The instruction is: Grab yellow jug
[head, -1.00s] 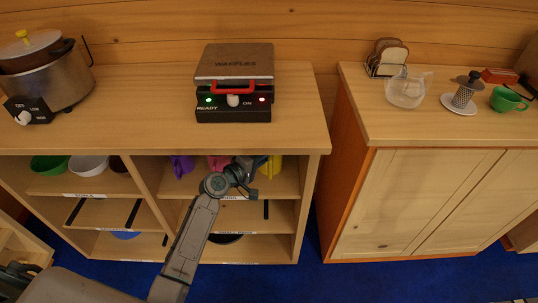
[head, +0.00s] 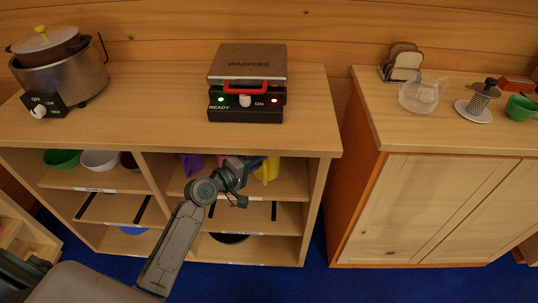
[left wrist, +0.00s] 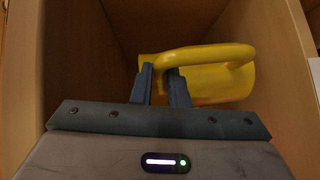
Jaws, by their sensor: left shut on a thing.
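The yellow jug (head: 267,171) stands on the upper shelf of the open cabinet, at the right end of that compartment, partly hidden by my left arm. In the left wrist view the yellow jug (left wrist: 222,82) lies across the picture inside the wooden compartment, with its looped handle towards me. My left gripper (left wrist: 161,74) is shut on the handle near its left end. In the head view my left gripper (head: 252,163) reaches into the shelf beside the jug, its fingertips hidden. My right gripper is not in view.
A purple jug (head: 191,163) and a pink one, mostly hidden, share the shelf. Compartment walls are close around the gripper. The cabinet top holds a waffle maker (head: 247,82) and a slow cooker (head: 62,70). A second cabinet (head: 440,205) stands right, across a gap.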

